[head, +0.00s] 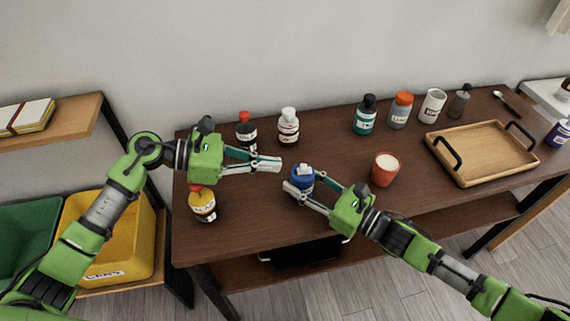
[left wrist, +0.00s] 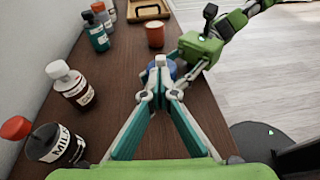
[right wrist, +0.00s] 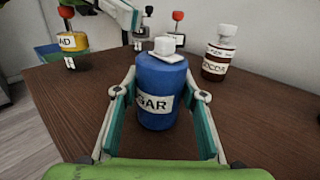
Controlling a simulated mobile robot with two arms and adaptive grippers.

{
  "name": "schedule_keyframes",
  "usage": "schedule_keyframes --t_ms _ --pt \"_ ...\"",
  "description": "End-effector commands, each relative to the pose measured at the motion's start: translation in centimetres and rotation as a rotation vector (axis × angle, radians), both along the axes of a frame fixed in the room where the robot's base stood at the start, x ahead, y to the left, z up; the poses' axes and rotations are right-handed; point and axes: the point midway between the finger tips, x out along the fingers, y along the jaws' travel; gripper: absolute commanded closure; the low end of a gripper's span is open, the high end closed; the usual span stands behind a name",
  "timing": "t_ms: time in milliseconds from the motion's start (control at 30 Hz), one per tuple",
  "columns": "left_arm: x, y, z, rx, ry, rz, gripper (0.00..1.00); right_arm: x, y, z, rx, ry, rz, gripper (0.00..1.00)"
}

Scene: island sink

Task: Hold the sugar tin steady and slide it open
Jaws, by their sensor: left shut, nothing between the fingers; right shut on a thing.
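The sugar tin (head: 302,183) is a blue upright cylinder on the dark wooden table, with a small white block and a flat white piece on its top. In the right wrist view the tin (right wrist: 160,85) shows a white label reading "GAR". My right gripper (head: 301,190) is shut on the tin, one finger on either side of its body. My left gripper (head: 279,164) is shut and empty, its tips a little to the left of the tin's top and apart from it. In the left wrist view its fingers (left wrist: 160,65) hide most of the tin (left wrist: 172,70).
A yellow jar (head: 203,207), a red-capped bottle (head: 246,131) and a white-capped bottle (head: 288,127) stand around my left gripper. A red cup (head: 385,170) is right of the tin. A wooden tray (head: 482,153) and several containers stand further right.

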Motion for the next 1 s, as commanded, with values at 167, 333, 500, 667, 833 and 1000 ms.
schedule_keyframes --t_ms 167,333,500,667,833,1000 --pt "-0.7 3.1 0.9 0.003 0.0 0.001 1.0 0.0 0.0 0.0 0.0 0.0 0.0 0.86" --pt "-1.1 4.7 1.4 0.001 0.002 -0.002 1.0 0.0 0.0 0.0 0.0 0.0 0.0 0.86" --pt "-1.2 5.4 1.3 -0.003 0.002 0.0 1.0 0.0 0.0 0.0 0.0 0.0 0.0 0.86" --pt "-1.0 4.5 1.0 -0.003 0.0 -0.003 1.0 0.0 0.0 0.0 0.0 0.0 0.0 0.86" --pt "-0.5 1.8 0.2 -0.005 0.0 -0.005 1.0 0.0 0.0 0.0 0.0 0.0 0.0 0.86" --pt "0.2 -1.1 -0.7 -0.004 -0.001 -0.003 1.0 0.0 0.0 0.0 0.0 0.0 0.0 0.86"
